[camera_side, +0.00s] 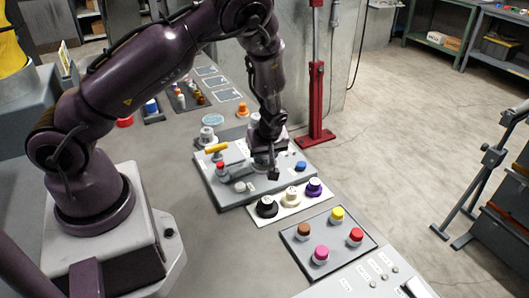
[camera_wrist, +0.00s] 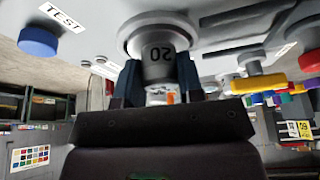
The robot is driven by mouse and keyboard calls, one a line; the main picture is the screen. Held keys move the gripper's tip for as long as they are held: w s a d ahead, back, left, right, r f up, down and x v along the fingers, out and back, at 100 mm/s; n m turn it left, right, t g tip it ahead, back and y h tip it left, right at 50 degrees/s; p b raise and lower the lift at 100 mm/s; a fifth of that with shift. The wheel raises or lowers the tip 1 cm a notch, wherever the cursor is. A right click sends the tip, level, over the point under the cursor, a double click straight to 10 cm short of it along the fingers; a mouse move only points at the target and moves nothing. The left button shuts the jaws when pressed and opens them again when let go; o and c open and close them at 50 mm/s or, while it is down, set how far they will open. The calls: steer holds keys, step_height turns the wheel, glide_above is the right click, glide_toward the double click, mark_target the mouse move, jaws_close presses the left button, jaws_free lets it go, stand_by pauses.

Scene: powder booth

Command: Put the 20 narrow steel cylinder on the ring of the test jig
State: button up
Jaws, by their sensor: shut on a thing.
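The steel cylinder (camera_wrist: 158,60), marked 20, is between my gripper's two fingers in the wrist view. My gripper (camera_wrist: 160,88) is shut on it. The cylinder's far end lies in line with a round pale grey ring (camera_wrist: 126,36) on the test jig. I cannot tell if it rests on the ring or is just above it. In the side view my gripper (camera_side: 272,172) is low over the grey test jig panel (camera_side: 230,198), and the cylinder is hidden or too small to tell there.
A blue button (camera_wrist: 39,41) sits by the TEST label. A yellow-handled lever (camera_side: 217,148) and red button (camera_side: 220,165) are on the panel's left part. Black (camera_side: 267,206), cream (camera_side: 291,196) and purple (camera_side: 314,187) knobbed pieces stand in front, then a dark tray (camera_side: 330,245) with coloured-top pieces.

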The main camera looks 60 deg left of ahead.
steer(key=o, duration=1.1)
steer(key=o, duration=0.5)
steer(key=shift+r, duration=4)
